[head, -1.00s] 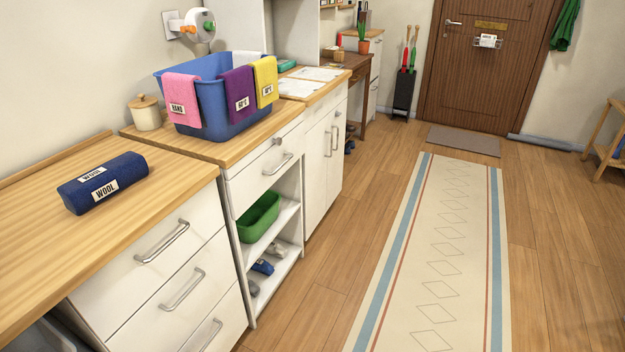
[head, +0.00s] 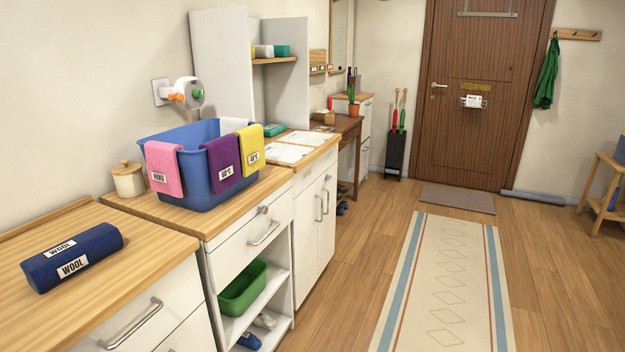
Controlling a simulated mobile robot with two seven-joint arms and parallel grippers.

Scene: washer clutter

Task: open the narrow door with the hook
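I see no hook on either one at this size. At the back is a tall brown wooden door (head: 470,145), shut, with a lever handle on its left edge and a small wire basket with a white card on it. To its right, a wooden peg rail (head: 577,34) carries a green cloth (head: 547,75). Neither of my grippers shows.
A blue tub (head: 207,190) with coloured cloths stands on the left counter, near a dark blue WOOL roll (head: 72,256). A green bin (head: 243,289) sits on an open shelf. A wooden stool (head: 601,185) stands at right. The floor runner (head: 447,290) is clear.

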